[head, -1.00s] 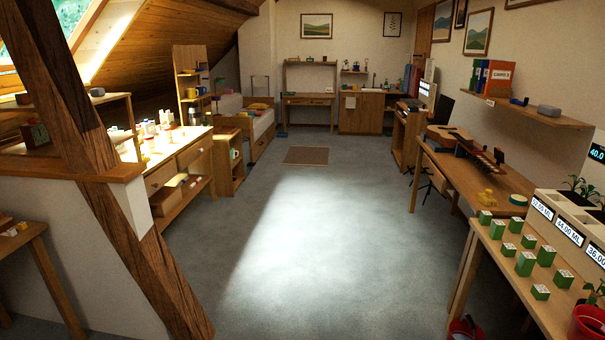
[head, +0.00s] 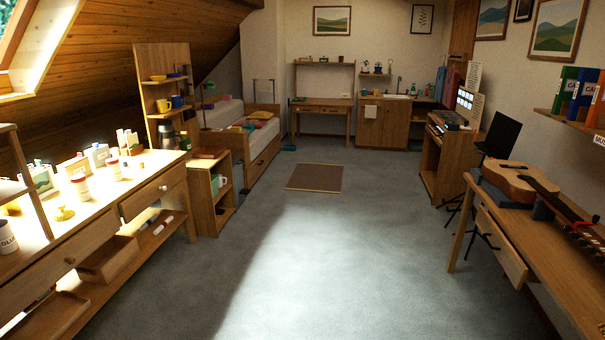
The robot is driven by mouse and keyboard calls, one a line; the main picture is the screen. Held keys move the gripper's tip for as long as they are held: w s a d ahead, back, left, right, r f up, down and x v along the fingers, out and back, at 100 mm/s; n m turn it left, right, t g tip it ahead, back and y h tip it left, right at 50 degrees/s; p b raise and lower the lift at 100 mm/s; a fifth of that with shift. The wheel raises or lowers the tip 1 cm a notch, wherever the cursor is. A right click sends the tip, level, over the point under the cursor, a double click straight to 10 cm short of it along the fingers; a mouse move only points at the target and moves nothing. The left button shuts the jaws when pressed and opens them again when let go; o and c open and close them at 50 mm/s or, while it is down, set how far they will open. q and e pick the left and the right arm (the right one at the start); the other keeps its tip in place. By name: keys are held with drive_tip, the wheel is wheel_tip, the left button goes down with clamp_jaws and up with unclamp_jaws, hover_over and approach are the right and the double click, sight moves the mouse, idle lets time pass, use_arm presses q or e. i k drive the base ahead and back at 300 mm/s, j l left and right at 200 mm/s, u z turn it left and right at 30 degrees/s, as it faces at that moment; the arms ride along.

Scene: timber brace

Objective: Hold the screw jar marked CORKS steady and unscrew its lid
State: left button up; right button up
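No jar whose marking reads CORKS can be made out. Several white jars with dark lids stand on the sunlit wooden sideboard at the left. One jar (head: 8,238) at the left edge is cut off, and its lettering is only partly visible. Another jar (head: 81,190) stands farther back, and a third jar (head: 114,169) stands beyond it. Their labels are too small and bright to read. Neither of my grippers is in view.
The sideboard (head: 150,208) lines the left side, with a small cabinet (head: 208,205) past it. A desk with a guitar (head: 515,182) and a music stand (head: 500,138) are at the right. The grey floor (head: 330,255) between is clear up to a brown mat (head: 315,177).

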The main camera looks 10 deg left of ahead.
sight(115, 171)
drive_tip(key=i+u, duration=0.15)
drive_tip(key=i, duration=0.35)
drive_tip(key=i+l+u, duration=0.15)
drive_tip(key=i, duration=0.3)
drive_tip(key=i+l+u, duration=0.15)
drive_tip(key=i, duration=0.3)
drive_tip(key=i+l+u, duration=0.15)
drive_tip(key=i, duration=0.35)
drive_tip(key=l, duration=0.1)
